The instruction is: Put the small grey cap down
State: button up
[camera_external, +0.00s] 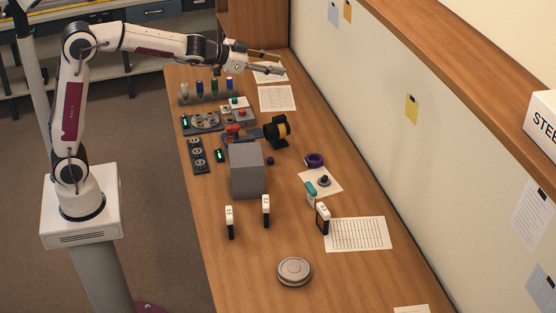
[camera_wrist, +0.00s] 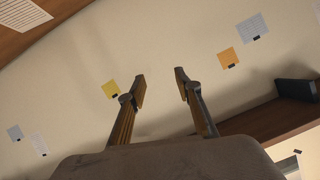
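My gripper (camera_external: 280,63) is above the far end of the wooden table, with its fingers spread. In the wrist view my gripper (camera_wrist: 161,78) faces the wall, and nothing is between the fingertips. I cannot surely pick out the small grey cap. A round grey lid-like disc (camera_external: 294,271) lies flat near the front of the table, far from my gripper. A small dark grey round piece (camera_external: 324,180) sits on a white sheet at mid-table.
A grey box (camera_external: 247,170) stands mid-table. Several small white-and-black upright pieces and a purple ring (camera_external: 314,160) are nearby. Black trays (camera_external: 199,155) and small bottles line the left edge. The wall and shelf (camera_external: 420,80) bound the right side. The front of the table is mostly clear.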

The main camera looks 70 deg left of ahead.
jog(key=s+d+f+n+g+y, duration=0.15)
jog(key=s+g, duration=0.25)
jog(key=s, duration=1.7)
jog(key=s+d+f+g+h, duration=0.1)
jog(key=s+d+f, duration=0.1)
jog(key=s, duration=0.6)
jog(key=s+d+f+g+h, duration=0.1)
jog(key=s+d+f, duration=0.2)
jog(key=s+f, duration=0.2)
jog(key=s+d+f+g+h, duration=0.1)
jog(key=s+d+f+g, duration=0.1)
jog(key=s, duration=0.9)
jog(key=shift+d+f, duration=0.15)
jog(key=shift+f, duration=0.6)
